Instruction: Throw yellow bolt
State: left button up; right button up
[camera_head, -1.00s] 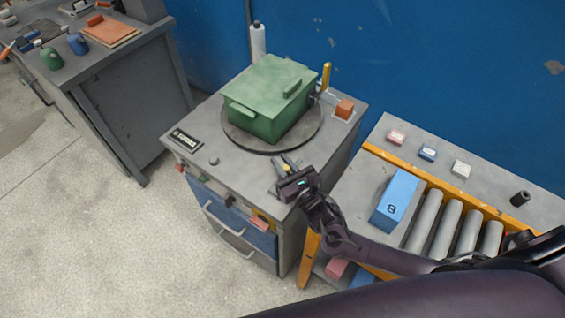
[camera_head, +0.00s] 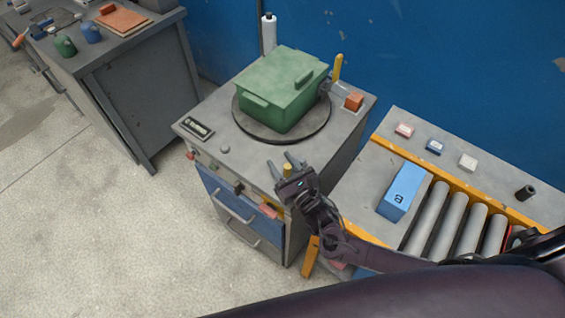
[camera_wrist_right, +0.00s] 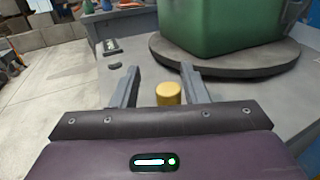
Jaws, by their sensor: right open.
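A yellow bolt (camera_head: 287,170) with a round top stands upright near the front edge of the grey cabinet top. In the right wrist view the yellow bolt (camera_wrist_right: 168,94) shows between my two fingers, with a gap on each side. My right gripper (camera_head: 282,164) is open and empty, its fingers pointing over the cabinet top. The bolt's lower part is hidden behind my gripper body. A second yellow piece, an upright handle (camera_head: 337,67), stands beside the green box. My left gripper is not in view.
The green lidded box (camera_head: 275,92) sits on a dark round plate (camera_head: 249,128) behind my gripper. An orange block (camera_head: 354,101) is at the back right corner. A roller conveyor (camera_head: 428,216) with a blue block (camera_head: 404,187) stands to the right. Floor at left is clear.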

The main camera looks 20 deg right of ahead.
aim_at(286, 170)
jog(key=shift+s+d+f, duration=0.1)
jog(key=shift+s+d, duration=0.2)
jog(key=v, duration=0.3)
jog(key=b+v, duration=0.1)
jog(key=v, duration=0.3)
jog(key=shift+s+a, duration=0.1)
jog(key=shift+a, duration=0.1)
